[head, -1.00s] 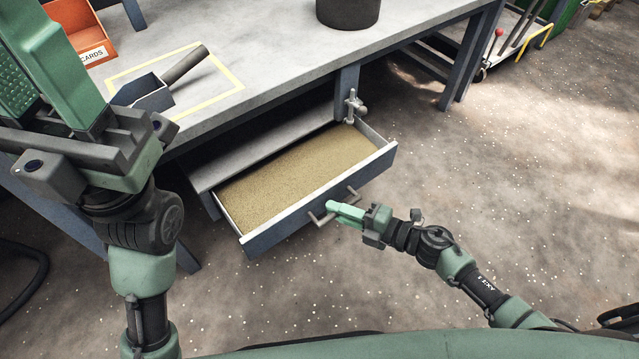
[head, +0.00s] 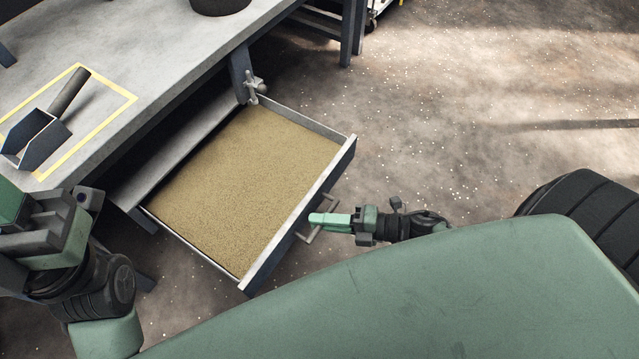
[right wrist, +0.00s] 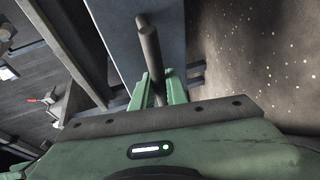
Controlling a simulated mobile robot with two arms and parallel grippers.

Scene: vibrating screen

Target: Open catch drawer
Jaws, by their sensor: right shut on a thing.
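The catch drawer (head: 334,174) stands pulled well out from under the bench, with a wide layer of tan granular material inside. Its bar handle (head: 308,237) is on the front panel. My right gripper (head: 317,219) is shut on this handle. In the right wrist view, the handle bar (right wrist: 149,45) passes between the green fingers (right wrist: 158,88), close to the drawer front (right wrist: 120,50). My left gripper (head: 40,220) is at the left edge of the head view, away from the drawer. Its fingers are cut off or hidden, so its jaws cannot be judged.
The grey bench top (head: 150,70) holds a scoop (head: 42,135) inside a yellow outline and a dark round container (head: 220,4). A valve-like metal fitting (head: 254,86) is on the bench leg by the drawer's back corner. The floor to the right is open.

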